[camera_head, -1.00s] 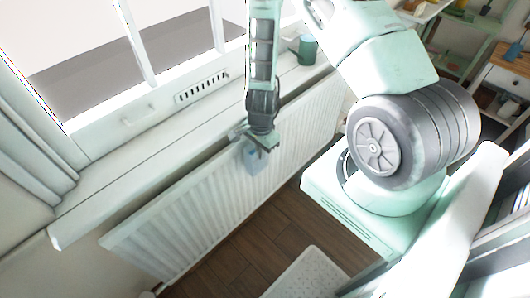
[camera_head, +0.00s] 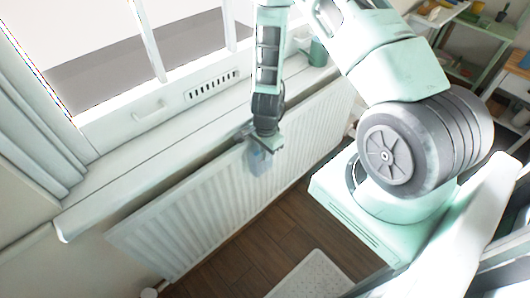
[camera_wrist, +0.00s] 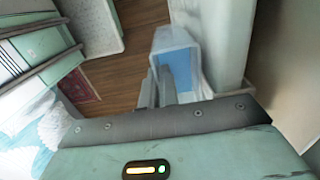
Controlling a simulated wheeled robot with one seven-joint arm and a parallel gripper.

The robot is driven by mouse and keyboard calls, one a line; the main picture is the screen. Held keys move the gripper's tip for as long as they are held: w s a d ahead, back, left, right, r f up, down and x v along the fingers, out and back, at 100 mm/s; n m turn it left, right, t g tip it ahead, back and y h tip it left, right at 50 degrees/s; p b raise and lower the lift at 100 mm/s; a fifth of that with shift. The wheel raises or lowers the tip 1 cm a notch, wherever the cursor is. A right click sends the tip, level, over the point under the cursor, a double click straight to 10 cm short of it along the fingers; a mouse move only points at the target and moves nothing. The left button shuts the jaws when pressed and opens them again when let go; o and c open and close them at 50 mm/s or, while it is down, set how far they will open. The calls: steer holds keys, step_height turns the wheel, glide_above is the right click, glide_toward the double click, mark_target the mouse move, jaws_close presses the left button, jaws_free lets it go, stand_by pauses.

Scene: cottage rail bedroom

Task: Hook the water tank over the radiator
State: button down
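The water tank (camera_head: 260,161) is a small, pale blue, open-topped box. It hangs from my gripper (camera_head: 264,141) in front of the white ribbed radiator (camera_head: 200,205), near its top edge. In the wrist view the tank (camera_wrist: 176,42) shows its blue inside, with the gripper fingers (camera_wrist: 166,88) at its near wall, one seemingly inside and one outside. The gripper looks shut on that wall. The radiator side (camera_wrist: 212,40) is close to the tank's right. Whether the tank touches the radiator cannot be told.
A white window sill (camera_head: 150,175) runs above the radiator, with a green cup (camera_head: 318,52) on it. A white mat (camera_head: 312,277) lies on the dark wooden floor (camera_head: 245,245). Shelves with small items (camera_head: 480,45) stand at the far right.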

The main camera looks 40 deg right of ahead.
steer(key=c, duration=1.6)
jaws_free()
steer(key=r, duration=0.5)
steer(key=r+p, duration=0.1)
steer(key=r, duration=1.1)
steer(key=shift+d+r+p, duration=0.2)
steer(key=shift+d+p, duration=0.05)
steer(key=shift+p, duration=0.05)
